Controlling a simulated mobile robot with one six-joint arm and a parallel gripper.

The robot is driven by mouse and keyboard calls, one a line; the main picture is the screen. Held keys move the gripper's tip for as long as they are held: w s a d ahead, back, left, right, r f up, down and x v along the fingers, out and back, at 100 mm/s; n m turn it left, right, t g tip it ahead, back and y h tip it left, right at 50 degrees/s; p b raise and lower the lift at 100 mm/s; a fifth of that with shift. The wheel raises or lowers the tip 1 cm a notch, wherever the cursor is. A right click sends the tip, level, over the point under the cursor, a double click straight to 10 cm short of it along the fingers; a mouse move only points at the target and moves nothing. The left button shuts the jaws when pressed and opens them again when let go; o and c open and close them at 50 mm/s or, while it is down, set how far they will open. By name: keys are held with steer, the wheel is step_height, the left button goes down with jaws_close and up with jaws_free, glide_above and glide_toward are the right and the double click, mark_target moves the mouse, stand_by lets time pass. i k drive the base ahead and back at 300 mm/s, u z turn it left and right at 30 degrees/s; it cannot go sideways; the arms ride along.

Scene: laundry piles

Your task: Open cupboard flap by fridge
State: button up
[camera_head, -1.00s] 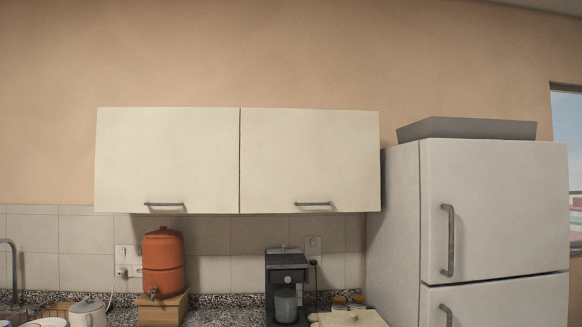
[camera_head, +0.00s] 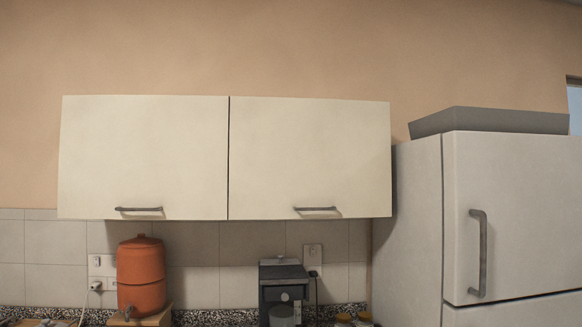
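The wall cupboard has two cream flaps side by side, both shut. The right flap (camera_head: 309,155) is the one by the fridge (camera_head: 510,210), with a grey horizontal bar handle (camera_head: 316,209) near its bottom edge. The left flap (camera_head: 144,155) has a like handle (camera_head: 138,209). The white fridge stands to the right of the cupboard, its upper door shut, with a vertical handle (camera_head: 479,253). My gripper is not in view.
An orange water dispenser (camera_head: 141,275) on a wooden block and a dark coffee machine (camera_head: 283,292) stand on the speckled counter below the cupboard. Small jars sit right of the machine. A grey tray (camera_head: 490,122) lies on the fridge. The space before the flaps looks clear.

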mark_target(289, 158)
steer(key=u, duration=0.35)
steer(key=k, duration=0.55)
steer(key=u, duration=0.2)
steer(key=i, duration=2.05)
steer(key=z, duration=0.05)
